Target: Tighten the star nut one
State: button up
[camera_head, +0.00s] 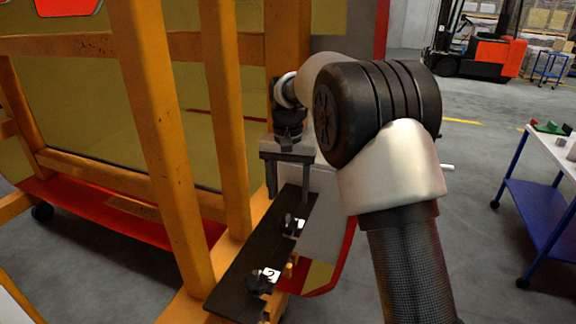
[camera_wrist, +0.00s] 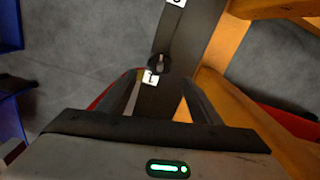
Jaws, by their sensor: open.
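A long black plate (camera_head: 245,268) is fixed along the orange frame and carries two dark star nuts with white labels. The nearer star nut (camera_head: 258,284) sits by a label (camera_head: 270,273) that reads 2. The farther star nut (camera_head: 290,222) is star nut one; in the wrist view it (camera_wrist: 159,63) shows beside a label (camera_wrist: 150,77) that seems to read 1. My gripper (camera_head: 288,192) points down above the far end of the plate, apart from the nut. Its fingers (camera_wrist: 161,82) are open and empty, with the nut just past the tips in the wrist view.
Orange frame posts (camera_head: 168,140) stand close on the left, around a yellowish panel (camera_head: 90,110) with a red lower edge. A white-topped blue cart (camera_head: 540,215) is at right. An orange forklift (camera_head: 490,55) stands behind. Grey floor between is free.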

notch_tip(320, 180, up, 8)
jog(key=shift+r, duration=0.1)
dwell(0.4)
jog(key=s+d+r+t, duration=0.1)
jog(key=s+d+r, duration=0.4)
jog(key=s, duration=0.2)
jog(key=s+d+r+t, duration=0.2)
jog(key=s+d+r, duration=0.2)
jog(key=s, duration=0.3)
jog(key=s+d+f+n+t, duration=0.1)
jog(key=s+d+f, duration=0.1)
jog(key=s, duration=0.6)
jog(key=s+d+f+n+t+p, duration=0.1)
jog(key=s+d+f, duration=0.2)
jog(key=s, duration=0.6)
jog(key=shift+s+d+f+t, duration=0.15)
jog(key=shift+d+f+t, duration=0.15)
jog(key=shift+d, duration=0.15)
